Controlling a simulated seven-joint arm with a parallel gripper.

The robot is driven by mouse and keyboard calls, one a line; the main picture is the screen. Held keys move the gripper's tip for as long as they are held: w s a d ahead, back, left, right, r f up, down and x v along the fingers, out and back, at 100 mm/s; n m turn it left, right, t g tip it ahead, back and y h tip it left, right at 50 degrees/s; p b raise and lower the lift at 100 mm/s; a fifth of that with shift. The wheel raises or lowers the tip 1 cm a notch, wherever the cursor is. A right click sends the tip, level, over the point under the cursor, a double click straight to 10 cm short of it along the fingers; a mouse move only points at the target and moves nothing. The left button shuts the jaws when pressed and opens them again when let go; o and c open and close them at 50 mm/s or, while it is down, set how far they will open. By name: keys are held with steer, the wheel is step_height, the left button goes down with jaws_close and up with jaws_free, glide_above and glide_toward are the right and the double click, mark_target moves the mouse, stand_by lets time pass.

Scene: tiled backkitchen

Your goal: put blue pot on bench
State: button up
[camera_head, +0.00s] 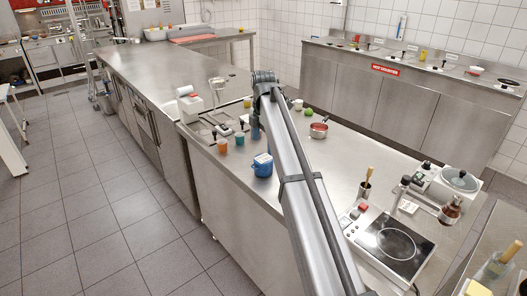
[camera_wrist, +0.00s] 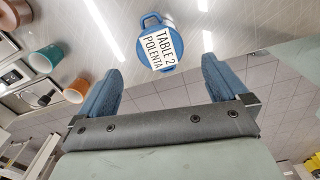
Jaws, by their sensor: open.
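The blue pot (camera_head: 262,167) stands on the near steel counter, close to its left edge. In the wrist view the blue pot (camera_wrist: 151,22) carries a white label reading "TABLE 2 POLENTA". It lies beyond the fingertips, roughly between them across the picture. My gripper (camera_wrist: 160,68) is open with its blue fingers apart and nothing between them. A long steel bench (camera_head: 150,65) extends away at the upper left.
Orange (camera_head: 222,146) and teal (camera_head: 240,138) cups stand left of the pot. A red pan (camera_head: 319,130) stands to the right. A hob (camera_head: 393,243) and utensil holder (camera_head: 365,190) occupy the near right. The long bench top is mostly clear.

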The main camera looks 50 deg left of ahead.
steer(key=shift+r, duration=0.9)
